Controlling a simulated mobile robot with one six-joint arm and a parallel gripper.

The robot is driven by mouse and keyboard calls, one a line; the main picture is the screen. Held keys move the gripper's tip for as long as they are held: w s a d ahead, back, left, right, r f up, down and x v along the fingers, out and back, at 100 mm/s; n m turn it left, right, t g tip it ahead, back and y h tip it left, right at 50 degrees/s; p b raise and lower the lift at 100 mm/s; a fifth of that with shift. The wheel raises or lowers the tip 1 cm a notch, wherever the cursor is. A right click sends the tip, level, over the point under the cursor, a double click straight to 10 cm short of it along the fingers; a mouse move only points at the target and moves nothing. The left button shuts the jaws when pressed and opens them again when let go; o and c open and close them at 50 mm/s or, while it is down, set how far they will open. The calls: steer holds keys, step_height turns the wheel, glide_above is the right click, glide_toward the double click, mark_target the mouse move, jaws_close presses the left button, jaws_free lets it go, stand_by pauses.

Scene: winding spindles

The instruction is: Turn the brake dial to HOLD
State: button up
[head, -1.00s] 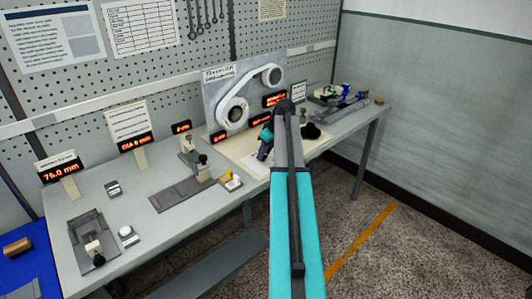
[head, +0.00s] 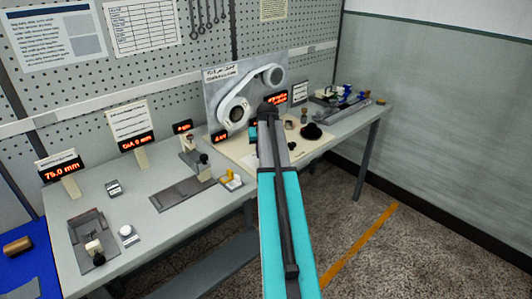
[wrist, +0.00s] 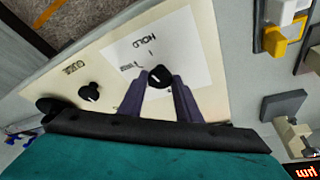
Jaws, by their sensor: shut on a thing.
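The brake dial (wrist: 159,76) is a small black knob on a white label sheet (wrist: 190,47) in the wrist view. HOLD is printed on the sheet near the knob, with a short tick mark beside it. My gripper (wrist: 160,84) has its two dark purple fingers closed on either side of the knob. A small pale mark shows on the knob, but I cannot tell exactly where it points. In the head view my arm hides the dial and the fingers.
A second black dial (wrist: 88,92) with its own printed label sits on the same cream panel (wrist: 215,100). A black round knob (head: 311,131) stands to the right of my arm. A grey belt-and-pulley board (head: 213,95) rises behind. A yellow-topped block (wrist: 280,38) lies beyond the panel's edge.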

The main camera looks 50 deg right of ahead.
steer(key=shift+w+m+g+h, duration=0.1)
steer(key=shift+m+g+h, duration=0.2)
steer(key=shift+m, duration=0.7)
steer(key=o, duration=1.1)
steer(key=shift+c, duration=0.2)
steer(key=shift+a+r, duration=0.1)
steer(key=b+v, duration=0.2)
steer(key=v, duration=1.1)
steer(key=shift+r, duration=0.3)
steer(key=shift+a, duration=0.1)
